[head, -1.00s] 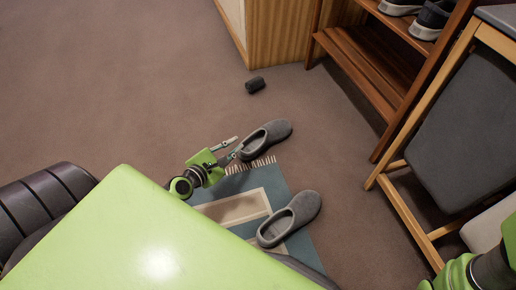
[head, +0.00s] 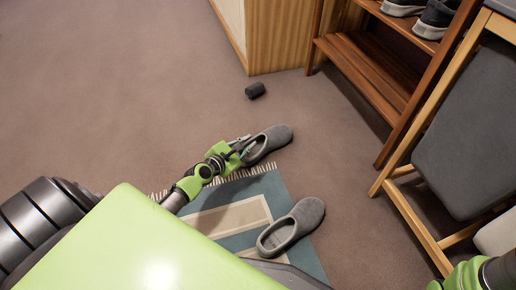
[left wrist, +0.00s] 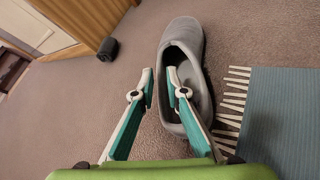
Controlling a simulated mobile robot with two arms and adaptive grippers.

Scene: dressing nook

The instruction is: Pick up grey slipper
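One grey slipper (head: 275,138) lies on the carpet just beyond the rug's fringe, toe pointing away to the upper right. My left gripper (head: 246,143) is at its heel end. In the left wrist view the fingers (left wrist: 160,72) are apart, one over the opening of the slipper (left wrist: 184,32) and one outside its left side, with the side wall between them. A second grey slipper (head: 296,226) lies partly on the rug, nearer to me. My right gripper is not visible; only part of my right arm shows at the lower right.
A blue and beige fringed rug (head: 215,224) lies below the left arm. A small dark cylinder (head: 255,90) lies on the carpet beyond the slipper. Carpet on the left is clear.

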